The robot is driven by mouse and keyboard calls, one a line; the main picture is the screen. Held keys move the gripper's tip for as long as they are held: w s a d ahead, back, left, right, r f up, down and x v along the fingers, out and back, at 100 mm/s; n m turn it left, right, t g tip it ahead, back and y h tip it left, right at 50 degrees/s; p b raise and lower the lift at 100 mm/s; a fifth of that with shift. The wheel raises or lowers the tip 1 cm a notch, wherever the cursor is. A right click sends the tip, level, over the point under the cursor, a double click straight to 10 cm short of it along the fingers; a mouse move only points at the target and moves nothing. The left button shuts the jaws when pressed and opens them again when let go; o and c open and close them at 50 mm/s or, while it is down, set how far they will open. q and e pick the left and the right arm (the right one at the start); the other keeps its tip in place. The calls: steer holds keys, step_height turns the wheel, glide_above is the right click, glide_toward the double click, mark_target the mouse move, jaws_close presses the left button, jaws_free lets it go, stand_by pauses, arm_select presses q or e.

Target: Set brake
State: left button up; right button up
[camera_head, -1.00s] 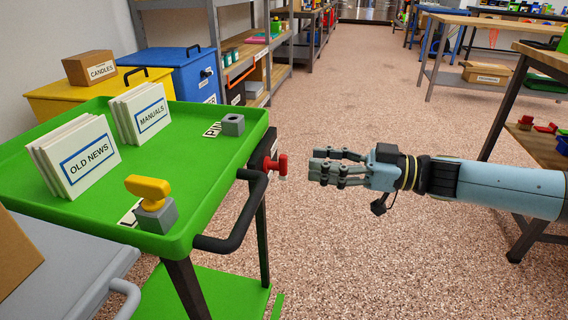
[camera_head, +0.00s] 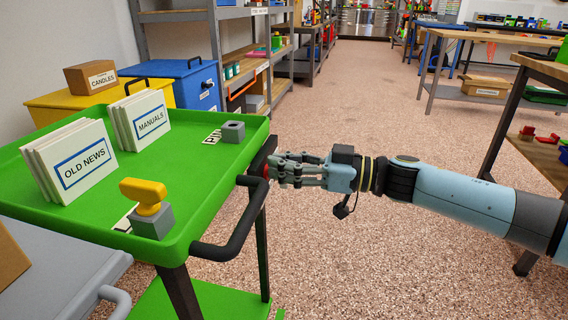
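A green cart (camera_head: 200,200) stands at the left with a black push handle (camera_head: 238,238) on its near right side. A red knob (camera_head: 268,170), which looks like the brake control, sits on the cart's right side; it is mostly hidden by my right gripper. My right gripper (camera_head: 278,170) reaches in from the right, with its fingers at the red knob and looking spread around it; contact is hard to make out. A yellow handle (camera_head: 144,195) stands in a grey block (camera_head: 153,222) on the cart top. My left gripper is not in view.
The cart carries card stacks labelled OLD NEWS (camera_head: 80,165) and MANUALS (camera_head: 145,120), and a grey block with a hole (camera_head: 233,131). A grey surface (camera_head: 70,265) lies at the lower left. Open floor (camera_head: 370,260) is to the right; a workbench (camera_head: 545,65) stands at the far right.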

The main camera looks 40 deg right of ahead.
jaws_close()
steer(key=shift+d+f, duration=0.1)
steer(key=shift+f, duration=0.1)
stand_by(0.9)
steer(key=o, duration=0.6)
jaws_free()
steer(key=shift+s+r, duration=0.1)
steer(key=v, duration=1.2)
